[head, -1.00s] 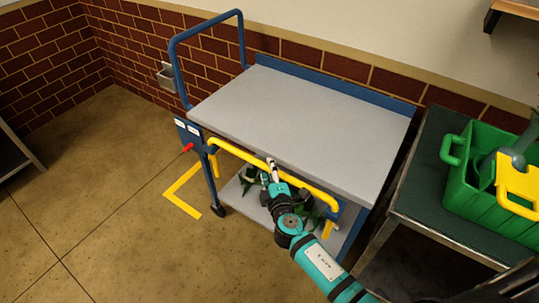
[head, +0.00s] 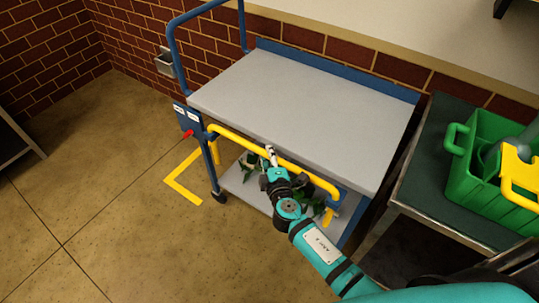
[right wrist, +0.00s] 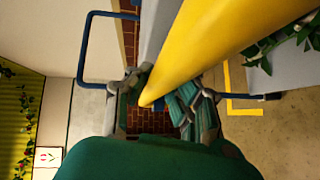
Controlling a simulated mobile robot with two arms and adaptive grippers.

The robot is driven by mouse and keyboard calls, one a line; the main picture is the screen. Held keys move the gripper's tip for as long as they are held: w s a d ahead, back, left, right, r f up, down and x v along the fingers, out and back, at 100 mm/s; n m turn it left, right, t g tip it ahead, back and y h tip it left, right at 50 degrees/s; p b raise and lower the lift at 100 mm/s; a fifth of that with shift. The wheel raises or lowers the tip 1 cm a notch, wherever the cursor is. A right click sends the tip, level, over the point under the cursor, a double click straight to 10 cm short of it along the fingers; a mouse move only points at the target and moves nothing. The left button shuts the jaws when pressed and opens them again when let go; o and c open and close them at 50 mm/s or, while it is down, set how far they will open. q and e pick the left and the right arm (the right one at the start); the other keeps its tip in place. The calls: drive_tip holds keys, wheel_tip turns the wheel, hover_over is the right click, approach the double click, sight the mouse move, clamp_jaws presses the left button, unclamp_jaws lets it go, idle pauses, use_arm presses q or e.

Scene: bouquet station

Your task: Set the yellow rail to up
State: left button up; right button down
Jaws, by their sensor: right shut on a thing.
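The yellow rail (head: 240,147) is a bent tube along the front of a blue and grey trolley. It runs just below the front edge of the trolley's grey top (head: 300,110). My right gripper (head: 270,154) is shut on the rail near its middle. In the right wrist view the rail (right wrist: 215,40) passes between the fingers of my right gripper (right wrist: 165,98). The fingers partly hide the rail there. My left gripper is not in view.
Leafy plants (head: 250,163) lie on the trolley's lower shelf. A red knob (head: 187,134) sticks out at its left side. A green crate (head: 465,180) stands on a dark table (head: 430,190) at the right. The floor at the left is open.

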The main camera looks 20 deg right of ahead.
drive_tip(key=shift+r, duration=0.25)
wheel_tip(320, 180, up, 14)
drive_tip(key=p, duration=1.1)
drive_tip(key=shift+w+f, duration=0.2)
drive_tip(key=shift+f, duration=0.05)
drive_tip(key=c, duration=1.3)
unclamp_jaws()
drive_tip(key=shift+c, duration=0.2)
drive_tip(key=shift+o, duration=0.9)
drive_tip(key=shift+s, duration=0.1)
drive_tip(key=shift+f, duration=0.15)
